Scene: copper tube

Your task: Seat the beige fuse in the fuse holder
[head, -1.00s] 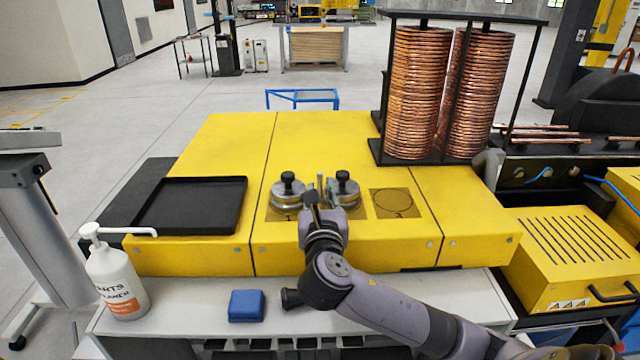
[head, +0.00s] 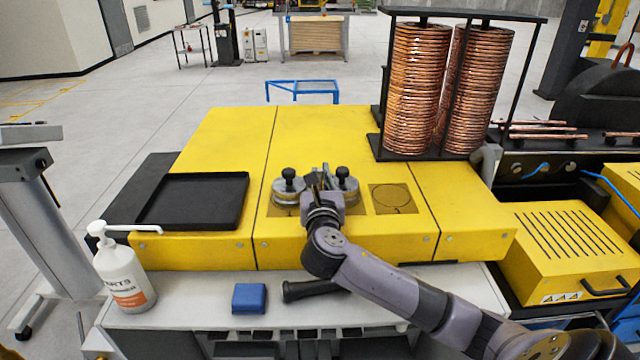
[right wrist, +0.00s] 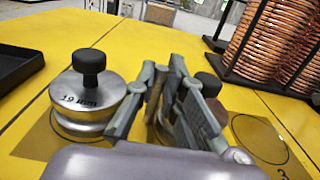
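I cannot make out a beige fuse or a fuse holder in either view. My right gripper (head: 321,178) is over the yellow machine top, between two round metal dies with black knobs, the left die (head: 288,186) and the right die (head: 344,186). In the right wrist view its fingers (right wrist: 164,85) are apart at the tips, and a narrow brownish bar (right wrist: 155,95) shows between them. Whether they grip it is unclear. The left die (right wrist: 88,100) there reads "19 mm"; the right die is mostly hidden behind a finger. My left gripper is out of view.
A black tray (head: 150,221) lies on the left of the yellow machine (head: 240,135). Copper coils (head: 413,90) stand in a black rack at the back right. A pump bottle (head: 122,278), a blue block (head: 249,298) and a black handle-like object (head: 308,290) are along the front ledge.

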